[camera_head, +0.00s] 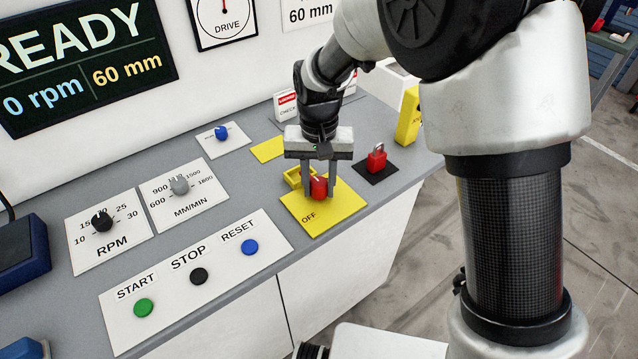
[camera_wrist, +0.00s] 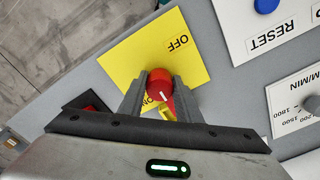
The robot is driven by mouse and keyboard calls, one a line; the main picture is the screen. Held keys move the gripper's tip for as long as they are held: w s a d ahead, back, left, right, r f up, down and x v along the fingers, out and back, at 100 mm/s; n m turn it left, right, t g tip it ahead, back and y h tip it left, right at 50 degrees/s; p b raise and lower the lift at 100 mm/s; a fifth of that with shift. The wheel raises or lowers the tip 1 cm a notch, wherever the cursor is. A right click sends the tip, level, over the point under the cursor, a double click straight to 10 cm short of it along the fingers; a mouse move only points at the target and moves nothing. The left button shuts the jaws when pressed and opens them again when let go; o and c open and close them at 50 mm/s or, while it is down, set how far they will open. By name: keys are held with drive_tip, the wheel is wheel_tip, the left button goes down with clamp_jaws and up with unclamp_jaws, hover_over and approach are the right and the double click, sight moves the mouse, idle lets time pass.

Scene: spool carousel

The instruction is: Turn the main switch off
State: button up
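The main switch is a red round knob (camera_wrist: 160,82) on a yellow plate (camera_head: 325,219) marked OFF at the near side. Part of the word ON shows at the other side in the wrist view. A white mark on the knob points away from OFF, toward the ON side. My gripper (camera_head: 319,187) points down over the plate with one finger on each side of the knob. The fingertips are very close to it; whether they press on it I cannot tell. A yellow frame-like part (camera_head: 294,177) stands beside the knob, partly hidden by a finger.
A red padlock (camera_head: 377,157) on a black square sits right of the plate, and a yellow block (camera_head: 408,116) stands behind it. Left are START, STOP and RESET buttons (camera_head: 198,276), an RPM dial (camera_head: 102,222) and a MM/MIN dial (camera_head: 180,185). The display (camera_head: 85,60) reads READY, 0 rpm.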

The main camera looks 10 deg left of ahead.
drive_tip(key=shift+c, duration=0.8)
drive_tip(key=shift+n, duration=0.3)
drive_tip(key=n, duration=0.8)
drive_tip(key=shift+w+r+p, duration=0.1)
drive_tip(key=shift+p, duration=0.25)
drive_tip(key=n+p, duration=0.1)
drive_tip(key=n, duration=0.4)
drive_tip(key=shift+n+p, duration=0.75)
drive_tip(key=shift+n, duration=1.45)
drive_tip(key=o, duration=1.1)
drive_tip(key=shift+c, duration=0.2)
